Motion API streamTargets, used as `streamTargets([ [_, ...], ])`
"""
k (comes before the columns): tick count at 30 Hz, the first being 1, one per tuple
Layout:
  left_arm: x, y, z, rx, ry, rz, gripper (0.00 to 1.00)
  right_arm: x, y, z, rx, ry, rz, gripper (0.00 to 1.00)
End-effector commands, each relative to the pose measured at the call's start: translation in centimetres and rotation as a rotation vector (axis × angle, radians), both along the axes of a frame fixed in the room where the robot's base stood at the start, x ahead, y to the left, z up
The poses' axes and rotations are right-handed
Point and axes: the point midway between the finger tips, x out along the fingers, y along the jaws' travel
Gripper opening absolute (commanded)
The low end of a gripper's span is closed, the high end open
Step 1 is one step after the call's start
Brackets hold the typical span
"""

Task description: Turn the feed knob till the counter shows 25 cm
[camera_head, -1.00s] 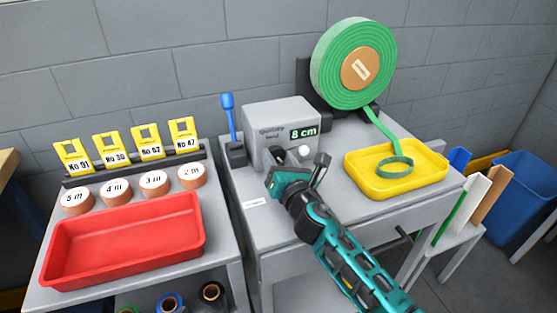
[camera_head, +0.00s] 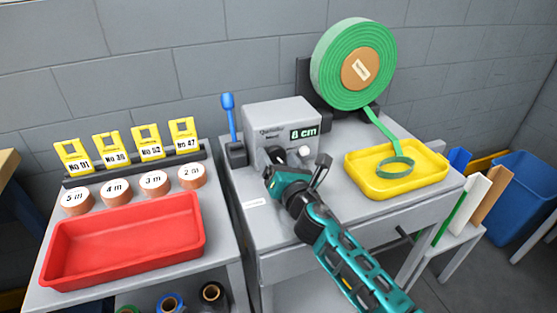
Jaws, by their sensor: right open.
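The grey feed machine (camera_head: 270,120) stands on the right-hand bench, and its green counter display (camera_head: 303,132) reads 8 cm. The dark feed knob (camera_head: 277,155) is on its front face, partly hidden by my right gripper. A white ball-shaped part (camera_head: 304,151) shows just right of it. My right gripper (camera_head: 284,166) is open, with its jaws right at the knob; I cannot tell whether they touch it. The roll of green band (camera_head: 330,75) stands behind, and its strip runs down to a loop in the yellow tray (camera_head: 372,187). My left gripper is not in view.
A red tray (camera_head: 125,275), labelled round pieces (camera_head: 153,183) and yellow number tags (camera_head: 147,142) fill the left bench. A blue-handled tool (camera_head: 229,112) stands upright in a dark holder left of the machine. A blue bin (camera_head: 522,205) is at far right.

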Motion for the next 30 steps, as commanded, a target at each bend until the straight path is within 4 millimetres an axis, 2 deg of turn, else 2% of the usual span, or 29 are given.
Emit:
streamTargets([
  [5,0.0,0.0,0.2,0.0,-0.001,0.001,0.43,-0.4,-0.2,0.0,-0.001,0.0,0.0,0.76],
  [8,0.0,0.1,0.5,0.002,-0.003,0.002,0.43,-1.4,-0.5,0.1,-0.001,0.001,0.0,0.76],
  [21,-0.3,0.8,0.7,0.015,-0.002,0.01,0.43,-9.8,-3.2,0.0,-0.001,0.003,0.001,0.76],
  [25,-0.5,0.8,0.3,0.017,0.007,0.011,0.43,-11.4,-3.7,0.0,0.0,0.001,0.0,0.76],
  [30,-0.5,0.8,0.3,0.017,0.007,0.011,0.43,-12.2,-4.0,0.0,0.0,0.0,-0.001,0.76],
])
